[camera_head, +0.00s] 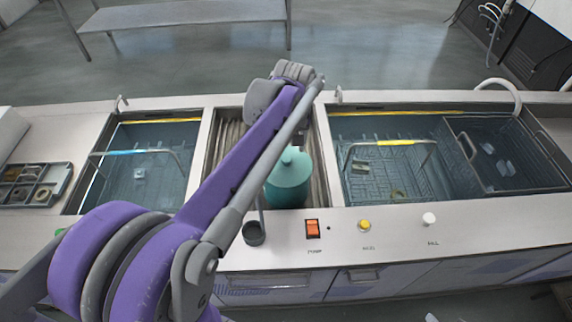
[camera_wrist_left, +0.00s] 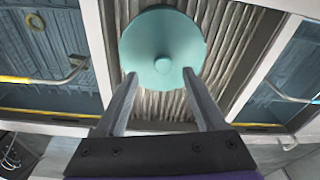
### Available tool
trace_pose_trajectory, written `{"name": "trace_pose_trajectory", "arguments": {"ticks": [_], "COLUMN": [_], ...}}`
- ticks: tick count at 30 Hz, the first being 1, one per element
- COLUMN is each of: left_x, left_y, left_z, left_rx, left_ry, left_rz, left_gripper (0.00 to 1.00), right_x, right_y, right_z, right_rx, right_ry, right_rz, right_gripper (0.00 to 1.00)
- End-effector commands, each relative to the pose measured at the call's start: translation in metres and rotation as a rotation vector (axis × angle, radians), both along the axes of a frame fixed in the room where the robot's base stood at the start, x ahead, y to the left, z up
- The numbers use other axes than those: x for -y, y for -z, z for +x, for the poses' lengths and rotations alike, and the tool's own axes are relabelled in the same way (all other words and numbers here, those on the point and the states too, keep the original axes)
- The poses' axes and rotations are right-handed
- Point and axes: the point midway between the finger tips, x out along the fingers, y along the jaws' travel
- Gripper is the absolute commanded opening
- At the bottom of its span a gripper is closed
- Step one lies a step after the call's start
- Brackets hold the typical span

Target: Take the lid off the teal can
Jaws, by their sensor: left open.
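The teal can (camera_head: 287,190) stands upright on the ribbed middle section between the two tanks, partly covered by my left arm in the head view. Its teal lid with a small round knob is on top; in the left wrist view the lid (camera_wrist_left: 160,38) shows as a round disc with the knob (camera_wrist_left: 162,65) near its lower middle. My left gripper (camera_wrist_left: 160,76) is open and empty, its two fingers apart at the disc's lower edge, one on each side of the knob. Contact cannot be told. My left fingers are hidden in the head view. My right gripper is not in view.
A wire-basket tank (camera_head: 150,135) lies left of the can and another (camera_head: 345,195) lies right, with a dark basket (camera_head: 500,150) inside. A parts tray (camera_head: 62,180) is far left.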

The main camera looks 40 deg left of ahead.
Motion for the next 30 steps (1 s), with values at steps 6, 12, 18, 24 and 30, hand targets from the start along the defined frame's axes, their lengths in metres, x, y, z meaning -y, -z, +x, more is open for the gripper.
{"name": "trace_pose_trajectory", "arguments": {"ticks": [6, 12, 18, 24, 30], "left_x": [-0.010, -0.011, -0.011, -0.011, -0.011], "left_y": [0.029, 0.048, 0.049, 0.049, 0.049], "left_z": [0.002, 0.003, 0.003, 0.003, 0.003], "left_rx": [0.002, 0.001, 0.001, 0.001, 0.001], "left_ry": [-0.002, 0.000, 0.001, 0.001, 0.001], "left_rz": [0.000, -0.001, 0.000, 0.000, 0.000], "left_gripper": [0.72, 0.72, 0.72, 0.41, 0.05], "right_x": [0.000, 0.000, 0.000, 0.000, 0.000], "right_y": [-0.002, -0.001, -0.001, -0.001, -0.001], "right_z": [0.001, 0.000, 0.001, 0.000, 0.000], "right_rx": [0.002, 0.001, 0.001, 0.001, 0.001], "right_ry": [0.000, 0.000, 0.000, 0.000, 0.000], "right_rz": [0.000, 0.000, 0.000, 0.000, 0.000], "right_gripper": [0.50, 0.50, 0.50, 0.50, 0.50]}}
